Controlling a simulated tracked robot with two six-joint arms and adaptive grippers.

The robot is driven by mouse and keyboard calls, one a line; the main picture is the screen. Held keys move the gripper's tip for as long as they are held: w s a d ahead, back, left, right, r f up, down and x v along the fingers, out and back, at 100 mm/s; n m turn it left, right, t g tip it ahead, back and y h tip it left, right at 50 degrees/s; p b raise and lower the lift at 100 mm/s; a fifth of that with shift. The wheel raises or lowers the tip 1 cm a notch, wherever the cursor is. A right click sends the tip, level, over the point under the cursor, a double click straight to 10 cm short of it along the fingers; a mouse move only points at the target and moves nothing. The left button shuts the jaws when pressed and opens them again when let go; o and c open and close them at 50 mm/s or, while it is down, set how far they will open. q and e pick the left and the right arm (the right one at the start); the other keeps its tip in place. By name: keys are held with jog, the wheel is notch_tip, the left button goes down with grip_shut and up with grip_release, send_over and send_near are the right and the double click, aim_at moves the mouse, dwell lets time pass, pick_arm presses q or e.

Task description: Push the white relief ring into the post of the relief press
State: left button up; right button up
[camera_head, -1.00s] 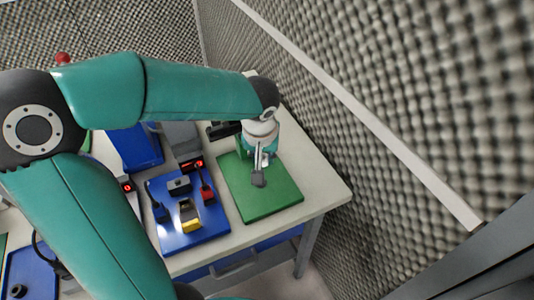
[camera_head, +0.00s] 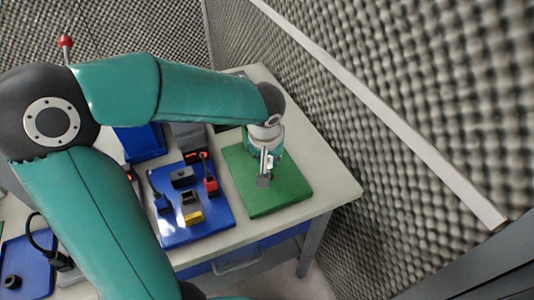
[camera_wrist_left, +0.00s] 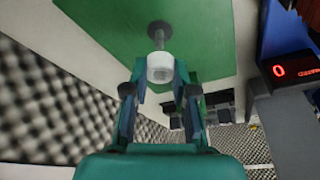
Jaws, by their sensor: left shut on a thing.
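In the left wrist view the white relief ring (camera_wrist_left: 160,67) sits between the fingertips of my left gripper (camera_wrist_left: 160,72). The gripper is shut on it. Just beyond the ring, a dark post (camera_wrist_left: 158,33) with a round dark flange stands on the green board (camera_wrist_left: 205,30). The ring looks close to the post's end; I cannot tell whether it touches or surrounds it. My right gripper is not in view.
Foam walls (camera_head: 400,80) close off the right side.

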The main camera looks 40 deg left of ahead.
aim_at(268, 168)
pick_arm(q)
jog(key=shift+d+f, duration=0.15)
jog(key=shift+f, duration=0.15)
jog(key=shift+b, duration=0.8)
dwell(1.6)
jog(key=shift+f+b, duration=2)
jog(key=shift+b, duration=0.2)
jog(key=o, duration=0.9)
jog(key=shift+r, duration=0.1)
jog(key=v, duration=1.1)
jog(key=shift+s+r, duration=0.2)
jog(key=shift+r, duration=0.1)
jog(key=shift+d, duration=0.1)
